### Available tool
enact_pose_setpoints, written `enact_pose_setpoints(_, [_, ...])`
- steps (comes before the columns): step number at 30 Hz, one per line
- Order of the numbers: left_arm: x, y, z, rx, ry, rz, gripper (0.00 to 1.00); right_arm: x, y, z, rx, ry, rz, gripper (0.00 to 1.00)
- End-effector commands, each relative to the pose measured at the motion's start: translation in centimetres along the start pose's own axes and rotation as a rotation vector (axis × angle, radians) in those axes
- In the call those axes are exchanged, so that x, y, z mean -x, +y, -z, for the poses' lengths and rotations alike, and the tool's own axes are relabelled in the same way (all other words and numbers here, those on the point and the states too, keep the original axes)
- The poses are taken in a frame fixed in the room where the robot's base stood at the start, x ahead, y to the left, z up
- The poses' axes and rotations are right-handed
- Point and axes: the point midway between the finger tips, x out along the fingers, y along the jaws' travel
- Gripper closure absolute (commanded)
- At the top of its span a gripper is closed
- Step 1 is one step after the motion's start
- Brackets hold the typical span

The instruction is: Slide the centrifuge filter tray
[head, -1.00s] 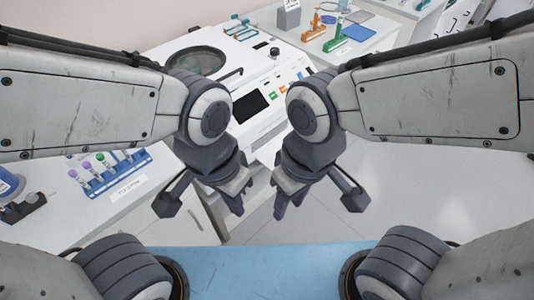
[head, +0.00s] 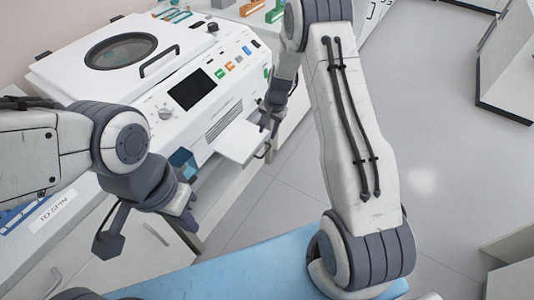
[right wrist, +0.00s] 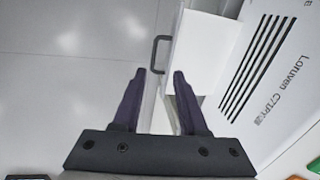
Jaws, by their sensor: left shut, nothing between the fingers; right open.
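The white centrifuge (head: 215,110) has a round lid window and a dark screen. My left gripper (head: 187,216) is shut and empty, low in front of the counter.
A label reading "TO SPIN" (head: 53,210) marks a rack at the left, mostly behind my left arm. A teal object (head: 183,160) sits by the centrifuge's front corner. Grey floor (head: 430,150) is open at the right.

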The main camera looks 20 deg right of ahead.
Motion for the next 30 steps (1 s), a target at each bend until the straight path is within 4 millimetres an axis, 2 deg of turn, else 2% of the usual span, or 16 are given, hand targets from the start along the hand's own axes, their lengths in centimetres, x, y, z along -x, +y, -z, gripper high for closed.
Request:
enact_pose_setpoints(1, [-0.5, 0.0, 0.0, 0.000, 0.000, 0.000, 1.00, -1.3, 0.7, 0.8, -0.031, 0.004, 0.000, 0.58])
enact_pose_setpoints(4, [-0.5, 0.0, 0.0, 0.000, 0.000, 0.000, 1.00, -2.3, 1.1, 1.4, -0.056, 0.007, 0.001, 0.58])
enact_pose_setpoints(8, [-0.4, 0.0, 0.0, 0.000, 0.000, 0.000, 1.00, -3.8, 1.2, 1.4, -0.058, 0.007, 0.000, 0.58])
enact_pose_setpoints(18, [-0.2, 0.0, 0.0, 0.000, 0.000, 0.000, 1.00, -10.0, 1.1, 1.3, -0.055, 0.005, -0.001, 0.58])
enact_pose_setpoints(24, [-0.1, 0.0, 0.0, 0.000, 0.000, 0.000, 1.00, -11.9, 1.1, 1.4, -0.053, 0.007, 0.000, 0.58])
enact_pose_setpoints(30, [-0.1, 0.0, 0.0, 0.000, 0.000, 0.000, 1.00, -12.3, 1.1, 1.4, -0.053, 0.008, 0.001, 0.58])
